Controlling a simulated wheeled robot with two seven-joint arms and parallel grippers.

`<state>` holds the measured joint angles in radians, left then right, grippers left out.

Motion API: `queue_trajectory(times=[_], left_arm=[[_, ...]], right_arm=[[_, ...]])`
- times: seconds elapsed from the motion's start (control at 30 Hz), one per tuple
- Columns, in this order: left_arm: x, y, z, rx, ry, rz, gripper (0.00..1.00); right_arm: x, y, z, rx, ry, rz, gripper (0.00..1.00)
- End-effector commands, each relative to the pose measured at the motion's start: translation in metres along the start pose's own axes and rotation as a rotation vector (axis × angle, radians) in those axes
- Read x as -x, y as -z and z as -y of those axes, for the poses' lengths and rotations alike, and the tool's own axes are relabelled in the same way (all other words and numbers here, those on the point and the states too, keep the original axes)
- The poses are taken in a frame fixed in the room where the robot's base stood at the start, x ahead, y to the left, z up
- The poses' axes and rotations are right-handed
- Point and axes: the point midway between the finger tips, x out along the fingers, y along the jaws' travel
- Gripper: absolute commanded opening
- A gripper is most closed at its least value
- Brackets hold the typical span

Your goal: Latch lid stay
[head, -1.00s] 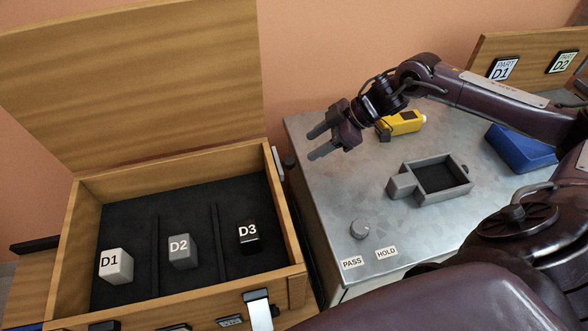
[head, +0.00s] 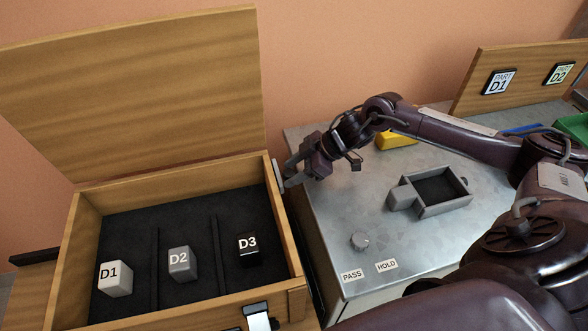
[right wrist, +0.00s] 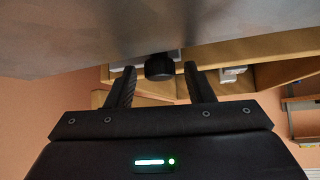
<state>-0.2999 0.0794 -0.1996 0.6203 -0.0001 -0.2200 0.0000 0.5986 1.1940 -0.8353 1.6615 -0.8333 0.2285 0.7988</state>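The wooden box (head: 284,228) stands at the left with its lid (head: 130,95) raised upright. The lid stay (head: 277,174) is a pale strip on the outside of the box's right wall near the back. Its black knob (right wrist: 159,67) shows in the right wrist view between my fingers, with a gap on each side. In the head view my gripper hides the knob. My right gripper (head: 289,174) is open, its fingertips at the stay; it also shows in the right wrist view (right wrist: 161,80). My left gripper is not in view.
Blocks D1 (head: 115,279), D2 (head: 180,264) and D3 (head: 249,250) sit in the box. A green bin (head: 572,128) stands at the right.

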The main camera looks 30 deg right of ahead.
Motion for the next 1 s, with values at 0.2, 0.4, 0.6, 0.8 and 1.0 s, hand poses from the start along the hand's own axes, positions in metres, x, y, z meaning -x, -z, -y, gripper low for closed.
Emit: queue_trajectory(times=[0.2, 0.4, 0.6, 0.8, 1.0], left_arm=[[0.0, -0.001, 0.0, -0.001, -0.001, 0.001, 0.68], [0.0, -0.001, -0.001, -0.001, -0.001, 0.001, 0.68], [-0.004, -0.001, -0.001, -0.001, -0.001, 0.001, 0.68], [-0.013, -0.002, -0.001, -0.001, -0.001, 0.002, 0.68], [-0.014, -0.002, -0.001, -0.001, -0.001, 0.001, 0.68]], right_arm=[[0.0, 0.0, 0.0, 0.0, 0.0, 0.0, 0.19], [0.0, 0.0, 0.0, 0.0, 0.0, 0.0, 0.0], [-0.003, 0.001, -0.009, -0.001, -0.003, -0.001, 0.0], [-0.008, 0.006, -0.037, 0.0, -0.006, -0.001, 0.0], [-0.007, 0.008, -0.044, 0.0, -0.003, 0.0, 0.0]])
